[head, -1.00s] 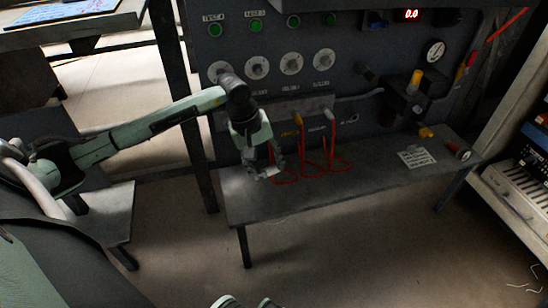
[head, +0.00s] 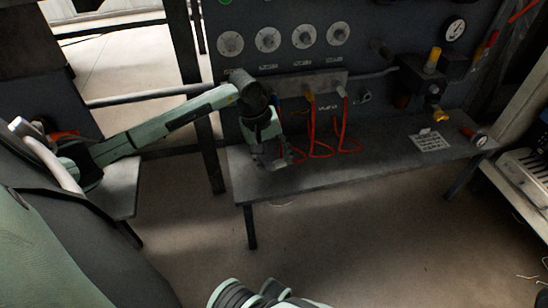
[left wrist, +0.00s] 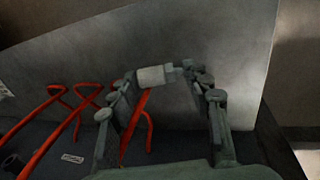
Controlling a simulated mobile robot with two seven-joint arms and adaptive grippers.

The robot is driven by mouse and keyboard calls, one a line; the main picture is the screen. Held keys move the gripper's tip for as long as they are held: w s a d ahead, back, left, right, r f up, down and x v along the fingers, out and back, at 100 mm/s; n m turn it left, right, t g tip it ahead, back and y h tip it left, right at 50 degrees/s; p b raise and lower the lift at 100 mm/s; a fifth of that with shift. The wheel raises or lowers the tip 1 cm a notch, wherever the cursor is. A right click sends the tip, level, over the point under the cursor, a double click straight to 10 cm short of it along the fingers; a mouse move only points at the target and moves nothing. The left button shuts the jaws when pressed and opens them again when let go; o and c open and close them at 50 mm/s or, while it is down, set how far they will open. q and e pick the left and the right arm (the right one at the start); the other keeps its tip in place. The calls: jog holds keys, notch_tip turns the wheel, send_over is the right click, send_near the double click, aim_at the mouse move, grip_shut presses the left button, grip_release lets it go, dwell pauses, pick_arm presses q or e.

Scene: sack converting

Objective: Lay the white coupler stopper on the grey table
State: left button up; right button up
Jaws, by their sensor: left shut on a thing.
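The white coupler stopper (left wrist: 152,76) is a small pale cylinder in the left wrist view. My left gripper (left wrist: 172,73) is shut on it, with the stopper lying across between the fingertips. In the head view my left gripper (head: 272,160) hangs low over the left part of the grey table (head: 330,172), and the stopper cannot be made out there. The table's grey top also fills the middle of the left wrist view (left wrist: 225,45). I cannot tell whether the stopper touches it. My right gripper is not in view.
Red hoses (head: 318,140) hang from the dark panel (head: 285,62) and loop onto the table just right of my left gripper. The table's middle front is clear.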

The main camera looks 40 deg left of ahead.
pick_arm(q)
jog(key=o, duration=1.2)
jog(key=v, duration=1.2)
